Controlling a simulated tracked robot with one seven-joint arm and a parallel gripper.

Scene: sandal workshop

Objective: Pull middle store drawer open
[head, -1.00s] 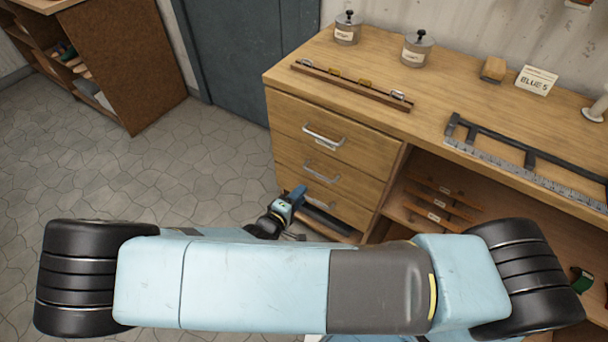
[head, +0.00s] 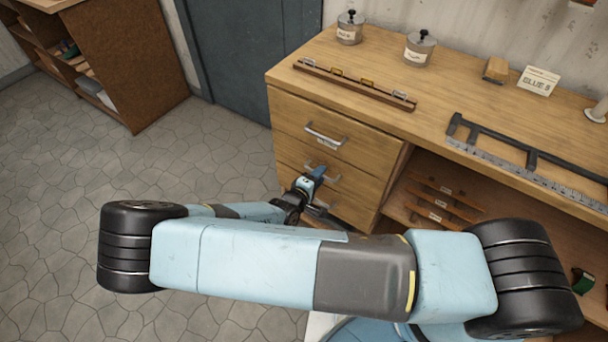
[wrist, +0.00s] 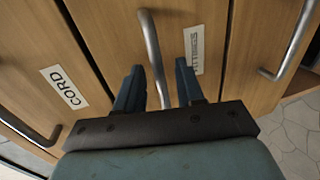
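The middle store drawer (head: 345,190) is in the wooden bench's drawer stack. Its front looks flush with the drawers beside it. Its metal bar handle (wrist: 152,45) runs between the two fingers in the wrist view, and part of it shows in the head view (head: 330,176). My gripper (wrist: 160,80) is open, with one blue finger on each side of the handle and visible gaps to both. In the head view my gripper (head: 318,172) is at the middle drawer's front, partly covering the handle. A white label (wrist: 194,50) on this drawer is partly hidden by a finger.
The top drawer (head: 340,140) is shut above. A neighbouring drawer carries a CORD label (wrist: 64,87). The benchtop (head: 440,90) holds jars, a wooden rail and a metal frame. Open shelves (head: 425,200) lie to the right. Floor (head: 70,190) is clear at left.

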